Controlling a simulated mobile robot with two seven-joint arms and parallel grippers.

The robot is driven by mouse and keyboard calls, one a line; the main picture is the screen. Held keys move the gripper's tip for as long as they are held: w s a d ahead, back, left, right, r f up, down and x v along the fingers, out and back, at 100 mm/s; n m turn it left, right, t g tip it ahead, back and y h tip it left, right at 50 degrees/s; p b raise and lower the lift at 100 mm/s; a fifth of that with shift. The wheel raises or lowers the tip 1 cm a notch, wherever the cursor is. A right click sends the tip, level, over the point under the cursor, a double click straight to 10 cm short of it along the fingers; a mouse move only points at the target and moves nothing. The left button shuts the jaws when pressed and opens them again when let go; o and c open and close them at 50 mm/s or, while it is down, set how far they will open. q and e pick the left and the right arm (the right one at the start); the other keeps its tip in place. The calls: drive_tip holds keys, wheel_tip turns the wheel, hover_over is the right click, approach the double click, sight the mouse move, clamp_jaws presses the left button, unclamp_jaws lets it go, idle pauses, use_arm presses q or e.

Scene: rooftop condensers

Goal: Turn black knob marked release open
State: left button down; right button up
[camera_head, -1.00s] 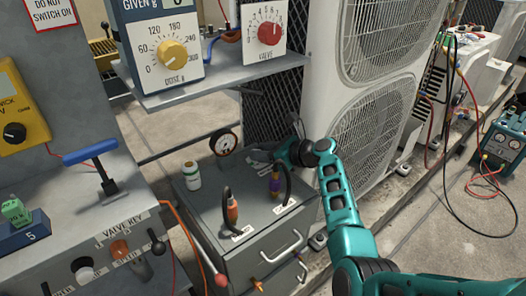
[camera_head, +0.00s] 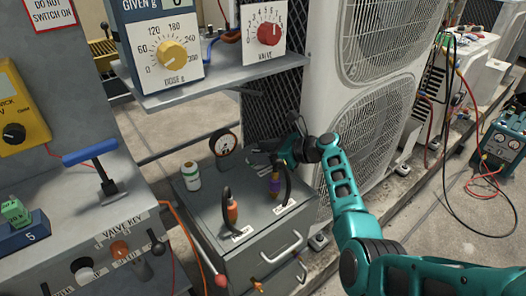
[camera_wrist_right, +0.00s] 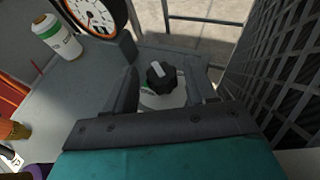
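A black knob (camera_wrist_right: 158,76) with a pale pointer bar on top stands on a round white plate with some green on it in the right wrist view. Its lettering is too small to read. My right gripper (camera_wrist_right: 165,78) is open, with its dark fingers on either side of the knob, and a gap shows around the knob. In the head view my right gripper (camera_head: 262,156) is at the back of the grey cabinet top, and the knob is hidden there by the gripper and wrist. My left gripper is not in view.
A round gauge (camera_head: 223,143) and a white-green canister (camera_head: 191,176) stand left of my right gripper. Orange (camera_head: 231,210) and purple (camera_head: 275,184) fittings with black hoses stand in front.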

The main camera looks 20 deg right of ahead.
drive_tip(key=shift+o, duration=0.2)
drive_tip(key=shift+s+d+r, duration=0.1)
drive_tip(key=shift+d, duration=0.1)
drive_tip(key=p+v, duration=0.5)
drive_tip(key=v, duration=0.7)
drive_tip(key=shift+s, duration=0.25)
drive_tip(key=shift+d, duration=0.15)
